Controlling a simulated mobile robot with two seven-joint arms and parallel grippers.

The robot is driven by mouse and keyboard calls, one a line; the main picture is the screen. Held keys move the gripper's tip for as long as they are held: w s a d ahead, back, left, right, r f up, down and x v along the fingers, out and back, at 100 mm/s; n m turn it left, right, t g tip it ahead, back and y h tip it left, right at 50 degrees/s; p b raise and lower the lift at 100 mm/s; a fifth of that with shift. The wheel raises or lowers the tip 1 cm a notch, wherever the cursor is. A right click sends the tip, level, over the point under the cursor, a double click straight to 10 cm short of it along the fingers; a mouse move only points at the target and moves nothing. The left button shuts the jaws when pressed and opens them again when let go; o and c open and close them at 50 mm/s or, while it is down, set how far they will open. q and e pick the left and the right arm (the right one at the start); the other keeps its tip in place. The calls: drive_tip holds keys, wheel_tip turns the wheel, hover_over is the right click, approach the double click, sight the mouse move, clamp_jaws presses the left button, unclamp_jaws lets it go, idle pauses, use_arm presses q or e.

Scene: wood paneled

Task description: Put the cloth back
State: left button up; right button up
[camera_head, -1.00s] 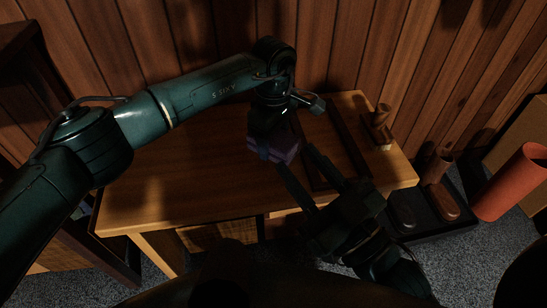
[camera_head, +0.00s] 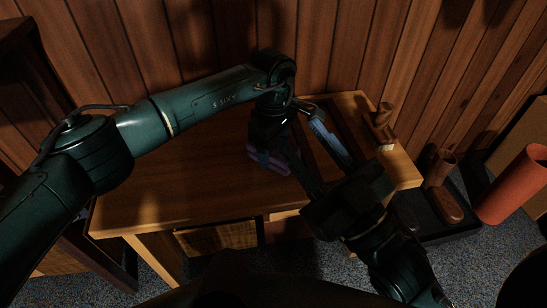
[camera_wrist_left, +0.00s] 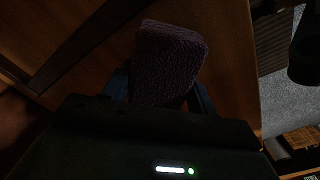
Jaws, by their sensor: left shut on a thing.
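The cloth (camera_head: 268,163) is a small purple folded piece, seen at the middle of the wooden table. In the left wrist view the cloth (camera_wrist_left: 170,62) shows a knitted-looking texture and sits between my left fingers. My left gripper (camera_head: 262,155) points down and is shut on it. Whether the cloth touches the tabletop cannot be told. My right gripper (camera_head: 303,138) comes in from the lower right with its fingers spread and nothing seen between them. One of its fingers is close beside the cloth and left gripper; contact cannot be told.
The wooden table (camera_head: 150,190) is bare at left. A black tray (camera_head: 465,225) with brown items is on the floor at right, beside a red cylinder (camera_head: 513,185). A wood-paneled wall closes the back.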

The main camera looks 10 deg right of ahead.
use_arm(q)
drive_tip(key=shift+f+b, duration=0.35)
drive_tip(key=shift+f, duration=0.05)
use_arm(e)
drive_tip(key=shift+f, duration=0.35)
use_arm(q)
drive_tip(key=o, duration=1.4)
drive_tip(key=shift+r, duration=0.45)
wheel_tip(320, 180, up, 12)
drive_tip(key=p, duration=0.4)
drive_tip(key=shift+r+p, duration=0.2)
drive_tip(key=shift+p, duration=0.2)
use_arm(e)
drive_tip(key=f+m+g+h, duration=0.1)
drive_tip(key=s+f+m+h, duration=0.1)
drive_tip(key=f, duration=0.1)
drive_tip(key=shift+s+a+m+g+h, duration=0.1)
drive_tip(key=shift+m+g+h, duration=0.3)
